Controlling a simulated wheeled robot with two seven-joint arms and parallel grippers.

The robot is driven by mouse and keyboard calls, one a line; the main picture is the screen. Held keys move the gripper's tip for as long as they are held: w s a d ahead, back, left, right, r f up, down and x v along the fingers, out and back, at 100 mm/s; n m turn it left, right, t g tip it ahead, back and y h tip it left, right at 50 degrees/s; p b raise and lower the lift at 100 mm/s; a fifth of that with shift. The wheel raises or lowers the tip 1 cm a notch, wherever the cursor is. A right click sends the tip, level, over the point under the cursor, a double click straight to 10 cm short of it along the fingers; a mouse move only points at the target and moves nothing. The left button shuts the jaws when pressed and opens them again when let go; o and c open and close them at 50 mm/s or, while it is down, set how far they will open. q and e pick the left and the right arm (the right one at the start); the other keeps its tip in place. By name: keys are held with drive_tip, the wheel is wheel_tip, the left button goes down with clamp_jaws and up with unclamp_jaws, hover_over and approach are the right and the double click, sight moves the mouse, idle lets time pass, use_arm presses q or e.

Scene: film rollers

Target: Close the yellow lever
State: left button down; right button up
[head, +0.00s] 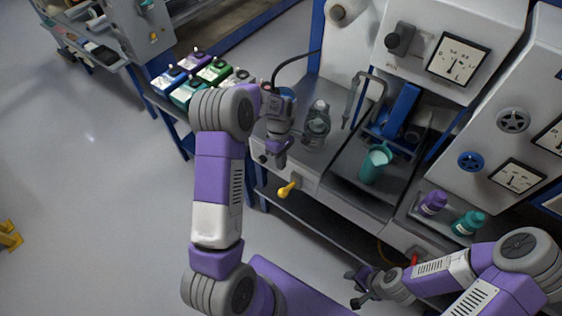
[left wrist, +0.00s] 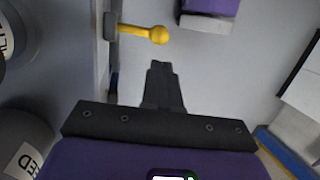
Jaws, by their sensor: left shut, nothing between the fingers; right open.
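The yellow lever (head: 286,190) sticks out from the front face of the grey bench, its rounded knob pointing down and left. In the left wrist view the yellow lever (left wrist: 142,33) reaches right from a grey mount, with its ball end just beyond my fingertips. My left gripper (head: 267,159) is shut and empty, above the lever in the head view and apart from it. In the left wrist view its closed fingers (left wrist: 160,70) point at the area just below the ball. My right gripper (head: 360,287) is open and empty at the lower right.
A glass flask (head: 317,122) and a teal jug (head: 374,166) stand on the bench. Purple (head: 433,202) and teal (head: 468,222) bottles stand at the right. A red lever (head: 413,260) shows near my right arm. Open floor lies left of the bench.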

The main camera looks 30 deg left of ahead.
sight(283, 190)
use_arm(q)
drive_tip(key=b+x, duration=0.1)
drive_tip(key=x, duration=0.9)
drive_tip(key=shift+f, duration=0.3)
use_arm(e)
drive_tip(key=shift+f, duration=0.65)
use_arm(q)
drive_tip(key=shift+s+d, duration=0.1)
use_arm(e)
drive_tip(key=shift+a+f, duration=0.1)
drive_tip(key=shift+f, duration=0.05)
